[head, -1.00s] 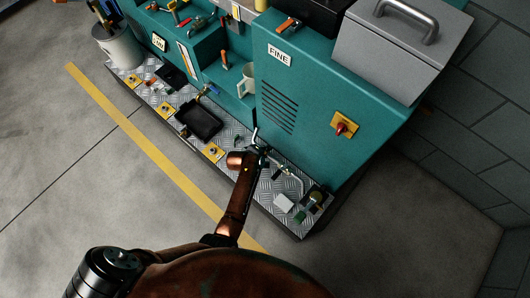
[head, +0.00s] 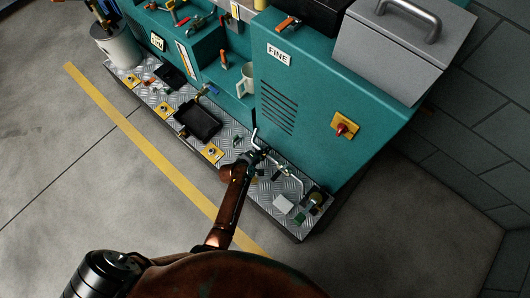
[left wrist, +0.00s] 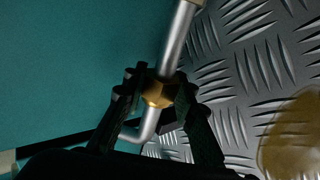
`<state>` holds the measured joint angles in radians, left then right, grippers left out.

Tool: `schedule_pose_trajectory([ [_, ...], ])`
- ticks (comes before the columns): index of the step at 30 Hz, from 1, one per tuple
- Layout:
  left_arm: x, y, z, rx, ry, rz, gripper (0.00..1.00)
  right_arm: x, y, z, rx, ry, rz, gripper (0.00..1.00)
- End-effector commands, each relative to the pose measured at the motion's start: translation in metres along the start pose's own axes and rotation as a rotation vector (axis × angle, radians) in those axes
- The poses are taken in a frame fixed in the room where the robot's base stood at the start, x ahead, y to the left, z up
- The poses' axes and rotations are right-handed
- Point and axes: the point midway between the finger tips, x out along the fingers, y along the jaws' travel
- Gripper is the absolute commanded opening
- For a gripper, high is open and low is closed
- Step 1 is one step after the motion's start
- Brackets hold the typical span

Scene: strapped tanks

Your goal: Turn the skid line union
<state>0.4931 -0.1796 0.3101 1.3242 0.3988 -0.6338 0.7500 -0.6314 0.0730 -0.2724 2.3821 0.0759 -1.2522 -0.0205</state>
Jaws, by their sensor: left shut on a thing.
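The skid line union shows in the left wrist view as a brass hex nut (left wrist: 158,93) on a bare metal pipe (left wrist: 177,40). The pipe bends below the nut. My left gripper (left wrist: 157,88) has its two dark fingers on either side of the nut and is shut on it. In the head view my left gripper (head: 257,156) is at the line beside the teal cabinet, low over the skid plate, and it hides the nut there. The bent pipe (head: 292,177) runs from it to the right. My right gripper is not in view.
The teal cabinet (head: 310,120) stands close behind the line. The tread-plate skid (head: 237,133) carries a black tray (head: 198,121), yellow plates with fittings (head: 212,152) and a white block (head: 283,204). The grey floor in front is clear.

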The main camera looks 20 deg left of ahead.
Motion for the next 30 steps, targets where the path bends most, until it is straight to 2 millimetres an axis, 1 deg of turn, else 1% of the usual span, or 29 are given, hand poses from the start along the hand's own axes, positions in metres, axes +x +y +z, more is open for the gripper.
schedule_pose_trajectory([
  [1,0.001,-0.003,0.001,0.000,-0.001,0.005,0.00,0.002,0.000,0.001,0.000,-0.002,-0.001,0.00],
  [11,0.000,-0.001,0.001,0.000,-0.001,0.014,0.00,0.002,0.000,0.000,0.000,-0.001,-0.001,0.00],
  [17,0.002,-0.006,0.000,-0.001,-0.001,0.064,0.00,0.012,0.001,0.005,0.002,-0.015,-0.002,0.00],
  [18,0.001,-0.003,0.000,0.000,-0.001,0.075,0.26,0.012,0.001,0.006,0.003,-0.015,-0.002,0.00],
  [20,0.000,-0.001,0.000,0.001,-0.001,0.075,0.30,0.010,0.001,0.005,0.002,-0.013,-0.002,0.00],
  [27,0.000,0.000,0.000,0.000,0.000,0.075,0.46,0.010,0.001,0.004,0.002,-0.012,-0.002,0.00],
  [30,0.000,0.000,0.000,0.000,0.000,0.074,0.46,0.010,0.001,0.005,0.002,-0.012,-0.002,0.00],
])
